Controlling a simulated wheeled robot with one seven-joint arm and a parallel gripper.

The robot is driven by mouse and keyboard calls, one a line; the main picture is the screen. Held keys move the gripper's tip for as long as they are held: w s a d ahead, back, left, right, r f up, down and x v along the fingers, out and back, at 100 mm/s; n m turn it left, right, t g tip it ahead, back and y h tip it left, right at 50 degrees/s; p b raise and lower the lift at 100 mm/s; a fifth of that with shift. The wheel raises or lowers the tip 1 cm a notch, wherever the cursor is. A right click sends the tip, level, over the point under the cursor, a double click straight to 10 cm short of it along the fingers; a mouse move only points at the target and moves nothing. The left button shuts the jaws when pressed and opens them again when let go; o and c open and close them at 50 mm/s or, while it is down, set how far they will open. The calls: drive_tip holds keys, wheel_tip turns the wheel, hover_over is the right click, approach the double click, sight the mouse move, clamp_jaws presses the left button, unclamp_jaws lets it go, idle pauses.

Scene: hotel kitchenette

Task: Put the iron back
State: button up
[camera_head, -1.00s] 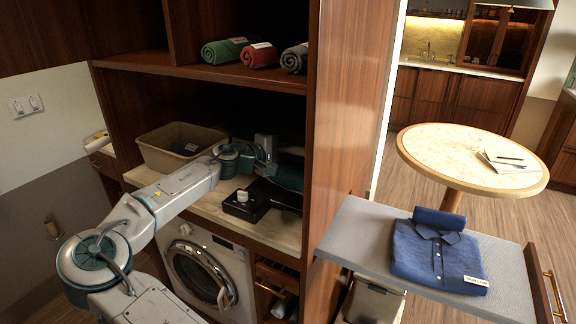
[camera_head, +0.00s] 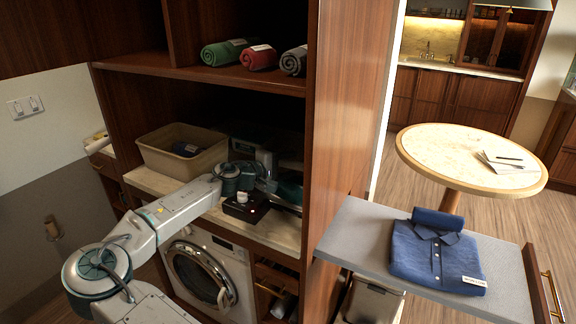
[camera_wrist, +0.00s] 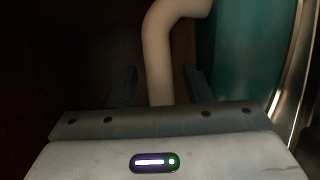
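The iron shows in the wrist view as a pale curved handle (camera_wrist: 158,55) beside a teal body (camera_wrist: 238,60) with a shiny metal edge. In the head view, a teal part of the iron (camera_head: 291,188) shows on the counter, mostly hidden by my arm and the shadow. My gripper (camera_wrist: 162,78) is open, with one finger on each side of the handle and a visible gap on both sides. In the head view, my gripper is inside the niche above the counter. A black box with a pale knob (camera_head: 240,209), perhaps the iron's base, sits in front of it.
A beige bin (camera_head: 160,154) with dark cloth stands left on the counter (camera_head: 285,232). Rolled towels (camera_head: 258,57) lie on the shelf above. A wooden side panel (camera_head: 335,120) bounds the niche at right. A folded blue shirt (camera_head: 435,258) lies on the grey pull-out board (camera_head: 345,235).

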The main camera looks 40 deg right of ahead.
drive_tip(key=shift+r, duration=0.1)
drive_tip(key=shift+a, duration=0.15)
drive_tip(key=a+r+b, duration=0.2)
drive_tip(key=a, duration=0.9)
drive_tip(key=shift+a, duration=0.3)
idle(1.7)
